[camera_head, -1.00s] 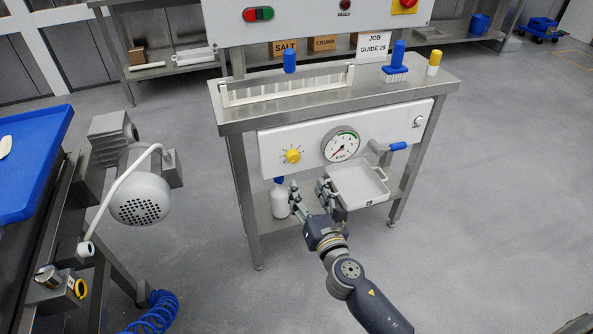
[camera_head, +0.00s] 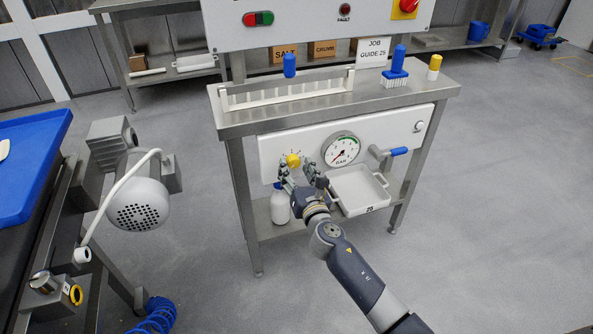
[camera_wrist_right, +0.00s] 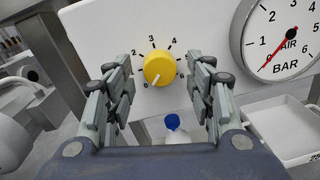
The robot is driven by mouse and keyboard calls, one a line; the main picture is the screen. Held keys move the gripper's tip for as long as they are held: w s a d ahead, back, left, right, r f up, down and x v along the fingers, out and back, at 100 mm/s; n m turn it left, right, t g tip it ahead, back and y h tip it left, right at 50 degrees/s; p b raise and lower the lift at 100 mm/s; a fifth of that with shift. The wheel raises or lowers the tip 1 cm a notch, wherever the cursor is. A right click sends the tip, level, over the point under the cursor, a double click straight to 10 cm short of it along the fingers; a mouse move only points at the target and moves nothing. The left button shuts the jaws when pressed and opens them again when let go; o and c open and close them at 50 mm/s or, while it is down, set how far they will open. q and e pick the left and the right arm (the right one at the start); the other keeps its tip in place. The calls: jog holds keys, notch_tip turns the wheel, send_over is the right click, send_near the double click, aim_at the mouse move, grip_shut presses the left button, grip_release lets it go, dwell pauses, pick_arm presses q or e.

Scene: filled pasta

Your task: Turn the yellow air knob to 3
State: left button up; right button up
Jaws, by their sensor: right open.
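The yellow air knob (camera_head: 293,160) sits on the white front panel of the steel table. In the right wrist view the knob (camera_wrist_right: 159,68) is ringed by printed numbers, and its pale mark points to the lower left, near the 0. My right gripper (camera_head: 303,172) is open, just in front of and slightly below the knob. In the wrist view its two fingers (camera_wrist_right: 166,95) stand left and right of the knob, apart from it. The round air gauge (camera_head: 341,150) is right of the knob, its red needle at the lower left. My left gripper is not in view.
A blue-handled lever (camera_head: 397,152) sticks out right of the gauge. A white tray (camera_head: 360,209) is below it. A white bottle with a blue cap (camera_head: 280,206) stands under the knob. A motor (camera_head: 138,204) is at the left.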

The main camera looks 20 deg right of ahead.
jog(key=c, duration=1.1)
jog(key=shift+o, duration=0.2)
